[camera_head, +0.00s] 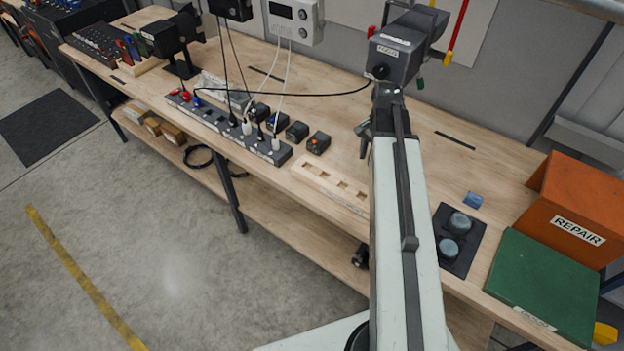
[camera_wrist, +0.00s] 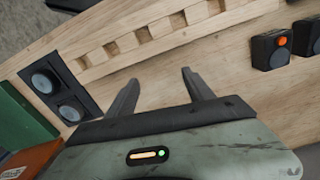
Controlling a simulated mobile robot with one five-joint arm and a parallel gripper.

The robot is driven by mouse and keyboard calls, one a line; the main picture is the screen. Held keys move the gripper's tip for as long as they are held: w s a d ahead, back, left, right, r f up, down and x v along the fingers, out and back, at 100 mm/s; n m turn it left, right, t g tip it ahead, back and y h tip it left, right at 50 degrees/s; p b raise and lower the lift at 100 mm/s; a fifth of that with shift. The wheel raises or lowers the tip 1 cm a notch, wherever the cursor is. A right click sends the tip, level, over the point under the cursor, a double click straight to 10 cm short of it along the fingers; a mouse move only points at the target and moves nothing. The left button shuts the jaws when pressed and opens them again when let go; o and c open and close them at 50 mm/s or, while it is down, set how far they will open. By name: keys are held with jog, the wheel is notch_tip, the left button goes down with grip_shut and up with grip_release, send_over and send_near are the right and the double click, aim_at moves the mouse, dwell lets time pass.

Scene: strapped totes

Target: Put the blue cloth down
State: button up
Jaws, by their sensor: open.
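A small flat blue piece, which looks like the blue cloth (camera_head: 473,200), lies on the wooden bench (camera_head: 460,160) just behind the black mat, to the right of my arm. It does not show in the wrist view. My gripper (camera_wrist: 160,92) is open, with its two dark fingers apart and only bare wood seen between them. In the head view my arm reaches up over the bench and its end is mostly hidden, so the gripper's height is hard to tell.
A slotted wooden rack (camera_head: 330,187) lies along the front edge. Right of my arm are a black mat (camera_head: 465,262) with two round pucks, a green box (camera_head: 540,290) and an orange REPAIR bin (camera_head: 575,190). A power strip (camera_head: 225,125) with cables lies left. Bare wood surrounds the cloth.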

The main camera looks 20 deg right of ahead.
jog(key=s+a+n, duration=0.1)
jog(key=a+n, duration=1.1)
jog(key=a, duration=1.2)
jog(key=shift+s+a+n, duration=0.2)
jog(key=shift+s+n, duration=0.1)
jog(key=shift+s, duration=0.05)
